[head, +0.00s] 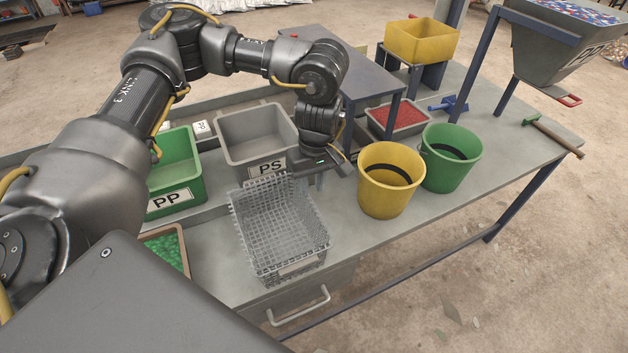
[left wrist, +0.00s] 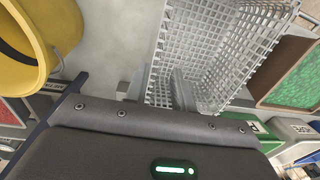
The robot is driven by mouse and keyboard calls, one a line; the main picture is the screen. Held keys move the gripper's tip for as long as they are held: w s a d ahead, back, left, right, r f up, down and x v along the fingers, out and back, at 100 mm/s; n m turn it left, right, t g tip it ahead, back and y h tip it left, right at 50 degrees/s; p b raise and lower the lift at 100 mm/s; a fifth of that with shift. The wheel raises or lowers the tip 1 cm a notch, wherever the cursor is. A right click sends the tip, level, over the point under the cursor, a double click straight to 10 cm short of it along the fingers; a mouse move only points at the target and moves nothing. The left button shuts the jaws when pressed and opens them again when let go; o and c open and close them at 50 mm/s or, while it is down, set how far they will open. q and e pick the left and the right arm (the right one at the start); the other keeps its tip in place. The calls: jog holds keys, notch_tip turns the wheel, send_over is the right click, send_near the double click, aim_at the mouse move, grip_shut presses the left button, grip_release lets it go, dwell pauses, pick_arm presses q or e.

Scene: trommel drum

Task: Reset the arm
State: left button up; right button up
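My left arm reaches in from the left in the head view and bends down over the table. Its left gripper (head: 320,182) hangs just right of the back corner of the grey wire basket (head: 280,225). My right gripper is in neither view.
A grey PS bin (head: 255,135) and a green PP bin (head: 175,175) stand behind and left of the basket. A yellow bucket (head: 388,185) and a green bucket (head: 450,160) stand to the right. A raised blue-grey stand (head: 345,70) is behind the gripper. A hammer (head: 550,135) lies far right.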

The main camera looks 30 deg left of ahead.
pick_arm(q)
notch_tip(320, 180, up, 2)
dwell(0.6)
